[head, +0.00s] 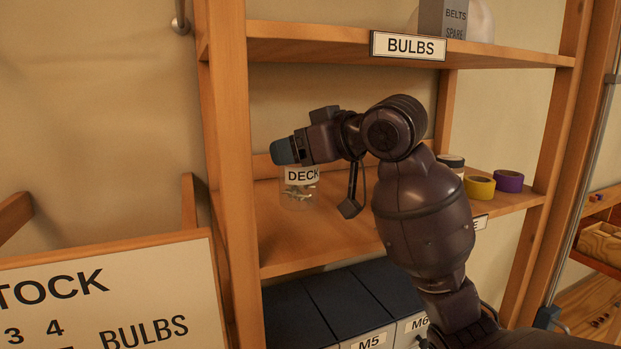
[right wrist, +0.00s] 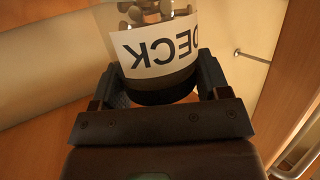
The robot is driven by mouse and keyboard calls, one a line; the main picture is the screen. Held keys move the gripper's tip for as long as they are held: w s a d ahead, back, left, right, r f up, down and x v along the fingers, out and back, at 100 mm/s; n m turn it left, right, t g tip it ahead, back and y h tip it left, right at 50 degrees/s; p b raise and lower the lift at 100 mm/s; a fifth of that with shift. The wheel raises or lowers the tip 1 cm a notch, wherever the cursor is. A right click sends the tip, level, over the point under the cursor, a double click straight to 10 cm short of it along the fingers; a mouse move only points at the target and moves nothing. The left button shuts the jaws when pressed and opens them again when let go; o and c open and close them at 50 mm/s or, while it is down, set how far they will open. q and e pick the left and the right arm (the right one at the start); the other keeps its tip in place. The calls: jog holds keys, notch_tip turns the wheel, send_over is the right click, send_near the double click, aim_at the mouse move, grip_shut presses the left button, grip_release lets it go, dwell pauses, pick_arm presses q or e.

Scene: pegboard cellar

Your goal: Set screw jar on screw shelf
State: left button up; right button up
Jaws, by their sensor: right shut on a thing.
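A clear jar (head: 298,191) with a white label reading DECK holds several metal screws. My right gripper (head: 300,152) is shut on its top end, and the jar hangs upright below the fingers, at the left part of the middle shelf (head: 345,235). I cannot tell whether its base touches the board. In the right wrist view the jar (right wrist: 160,55) shows upside down, its dark lid (right wrist: 163,88) between the two fingers. The middle shelf's front label (head: 480,222) is mostly hidden by my arm; only a final E shows. No label reading screws is visible. My left gripper is out of view.
An upper shelf (head: 300,32) is labelled BULBS. Yellow tape (head: 479,188) and purple tape (head: 509,181) lie on the middle shelf's right. Dark-topped bins marked M5 and M6 (head: 350,306) stand below. A wooden upright (head: 233,150) and a stock sign (head: 110,300) are left.

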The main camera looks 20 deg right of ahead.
aim_at(314, 176)
jog(key=shift+f, duration=2.5)
jog(key=shift+f, duration=0.15)
jog(key=o, duration=1.1)
jog(key=shift+o, duration=0.2)
jog(key=shift+s+d+r, duration=0.1)
jog(key=shift+s+r, duration=0.1)
jog(key=b+v, duration=0.1)
jog(key=v, duration=1)
jog(key=shift+s, duration=0.2)
jog(key=shift+s+d+r, duration=0.1)
jog(key=shift+d, duration=0.1)
